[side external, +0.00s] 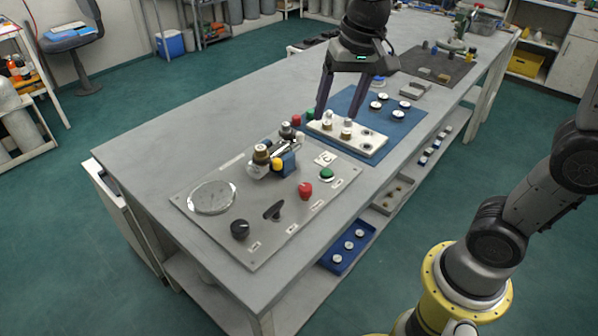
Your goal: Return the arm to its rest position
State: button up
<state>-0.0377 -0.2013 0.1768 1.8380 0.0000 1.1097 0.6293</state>
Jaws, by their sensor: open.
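My gripper (337,115) points down over the long grey workbench (190,110). Its two dark fingers are spread apart, with nothing seen held between them. The fingertips are near a white block (372,148) that holds brass-and-white fittings (347,129) and has dark holes at its right end. I cannot tell whether the fingers touch the block or the fittings. The block lies on a blue mat (398,127). The upper part of my arm is cut off by the top edge of the picture.
A grey panel (200,229) carries a round gauge (212,197), a black knob (240,229), a red knob (305,190), a green button (327,173) and brass valve parts (261,154). White-topped discs (384,97) stand on the mat. A dark mat (436,66) with items lies farther back. The bench's left side is clear.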

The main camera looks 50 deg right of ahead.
jog(key=s+f+n+t, duration=0.1)
jog(key=s+f+n, duration=0.1)
jog(key=s, duration=0.6)
jog(key=s+d+f+n+t, duration=0.1)
jog(key=s+n, duration=0.3)
jog(key=s, duration=0.4)
jog(key=shift+f+n+t, duration=0.4)
jog(key=shift+t, duration=0.2)
jog(key=shift+d, duration=0.1)
